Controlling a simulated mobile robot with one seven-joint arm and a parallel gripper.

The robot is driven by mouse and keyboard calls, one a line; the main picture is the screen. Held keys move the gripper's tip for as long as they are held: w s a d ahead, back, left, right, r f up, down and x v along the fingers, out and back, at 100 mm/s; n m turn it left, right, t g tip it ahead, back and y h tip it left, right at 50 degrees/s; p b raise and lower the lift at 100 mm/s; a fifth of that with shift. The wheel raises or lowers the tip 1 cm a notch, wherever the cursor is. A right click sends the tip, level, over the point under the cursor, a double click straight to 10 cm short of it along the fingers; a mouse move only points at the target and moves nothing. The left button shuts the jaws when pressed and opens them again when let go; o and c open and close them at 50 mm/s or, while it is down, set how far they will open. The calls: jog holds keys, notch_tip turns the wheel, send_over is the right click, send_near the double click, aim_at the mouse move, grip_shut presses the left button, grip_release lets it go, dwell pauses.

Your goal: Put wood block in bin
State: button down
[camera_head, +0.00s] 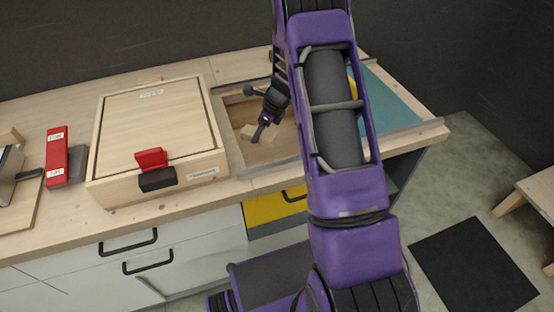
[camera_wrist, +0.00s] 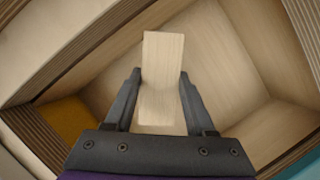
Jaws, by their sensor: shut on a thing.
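The wood block (camera_wrist: 163,55) is pale and rectangular. It sits between the two dark fingers of my gripper (camera_wrist: 160,76) in the wrist view, and the gripper is shut on it. In the head view my gripper (camera_head: 264,130) reaches into the wooden bin (camera_head: 278,154), which is sunk in the counter. The block (camera_head: 250,131) shows there as a pale piece by the fingertips. The bin's inner walls (camera_wrist: 225,45) surround the block in the wrist view. I cannot tell whether the block touches the bin floor. My arm hides the bin's right part.
A wooden box (camera_head: 155,122) with a red piece (camera_head: 151,159) and a black handle (camera_head: 157,180) stands left of the bin. A red block (camera_head: 57,155) lies further left. A teal surface (camera_head: 385,100) is to the right.

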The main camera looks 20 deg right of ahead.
aim_at(270, 157)
jog(key=d+f+m, duration=0.1)
jog(key=m, duration=0.1)
jog(key=m+h, duration=0.1)
jog(key=m, duration=0.1)
jog(key=w+d+f+m+t+h, duration=0.1)
jog(key=m, duration=0.2)
jog(key=shift+w+d+f, duration=0.1)
jog(key=shift+d+f, duration=0.2)
jog(key=shift+d+f+m+t+h+b, duration=0.25)
jog(key=shift+d+m+h, duration=0.3)
jog(key=shift+m, duration=0.55)
jog(key=shift+d+f, duration=0.1)
jog(key=shift+f, duration=0.1)
jog(key=shift+m, duration=0.3)
notch_tip(270, 157, down, 10)
jog(key=b, duration=0.3)
jog(key=shift+r, duration=0.2)
jog(key=shift+f, duration=0.2)
jog(key=shift+c, duration=1.2)
grip_release()
jog(key=shift+r, duration=0.1)
